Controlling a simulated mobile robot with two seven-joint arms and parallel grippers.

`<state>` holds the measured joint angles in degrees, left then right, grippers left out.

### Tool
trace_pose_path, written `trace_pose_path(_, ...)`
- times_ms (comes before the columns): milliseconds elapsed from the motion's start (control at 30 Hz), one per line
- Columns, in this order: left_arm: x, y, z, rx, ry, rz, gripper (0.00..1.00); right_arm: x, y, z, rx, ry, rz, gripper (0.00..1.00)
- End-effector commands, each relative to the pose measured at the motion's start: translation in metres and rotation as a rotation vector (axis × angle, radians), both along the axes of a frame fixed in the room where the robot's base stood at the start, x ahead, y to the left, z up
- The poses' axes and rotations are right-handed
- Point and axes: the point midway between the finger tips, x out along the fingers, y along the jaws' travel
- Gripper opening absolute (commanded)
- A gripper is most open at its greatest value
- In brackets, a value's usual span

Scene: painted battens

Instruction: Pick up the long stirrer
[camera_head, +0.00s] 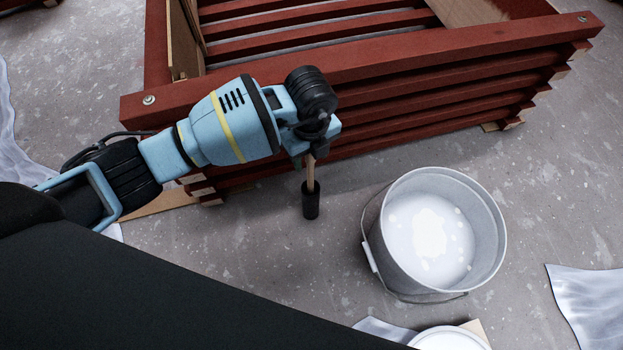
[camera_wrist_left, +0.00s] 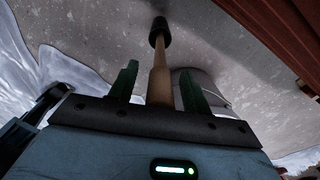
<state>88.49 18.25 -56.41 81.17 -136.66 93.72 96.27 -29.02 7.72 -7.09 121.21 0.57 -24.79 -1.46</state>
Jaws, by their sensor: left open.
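The long stirrer has a pale wooden shaft (camera_head: 310,172) and a black cylindrical end (camera_head: 311,201). It shows just in front of the red slatted frame, and its upper part is hidden by my left gripper (camera_head: 306,160). In the left wrist view the wooden shaft (camera_wrist_left: 160,75) runs away from the gripper to the black end (camera_wrist_left: 159,30). The two green fingers of the left gripper (camera_wrist_left: 157,88) stand open, one on each side of the shaft, with a gap on both sides. My right gripper is out of view.
A grey bucket (camera_head: 490,225) with white liquid stands to the right of the stirrer. The red slatted frame (camera_head: 440,115) fills the back. A crumpled sheet (camera_head: 590,300) lies at the right, and a round white thing (camera_head: 450,341) is cut off below. Concrete floor (camera_head: 255,270) is bare around the stirrer.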

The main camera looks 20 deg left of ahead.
Motion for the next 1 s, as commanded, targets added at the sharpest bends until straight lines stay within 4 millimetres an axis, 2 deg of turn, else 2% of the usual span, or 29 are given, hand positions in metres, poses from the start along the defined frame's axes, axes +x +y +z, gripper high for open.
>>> trace_pose_path(67,0.0000,0.0001,-0.0099,0.000,0.001,0.000,0.48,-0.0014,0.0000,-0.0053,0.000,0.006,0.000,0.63)
trace_pose_path(300,0.0001,0.0001,-0.0092,-0.001,-0.001,0.000,0.48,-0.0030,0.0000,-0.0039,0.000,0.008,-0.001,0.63)
trace_pose_path(667,0.0001,0.0000,-0.0090,-0.001,-0.001,0.000,0.01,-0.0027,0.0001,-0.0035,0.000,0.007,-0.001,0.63)
trace_pose_path(1000,0.0005,0.0000,-0.0027,-0.001,-0.002,0.000,0.00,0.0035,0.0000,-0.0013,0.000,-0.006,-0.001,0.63)
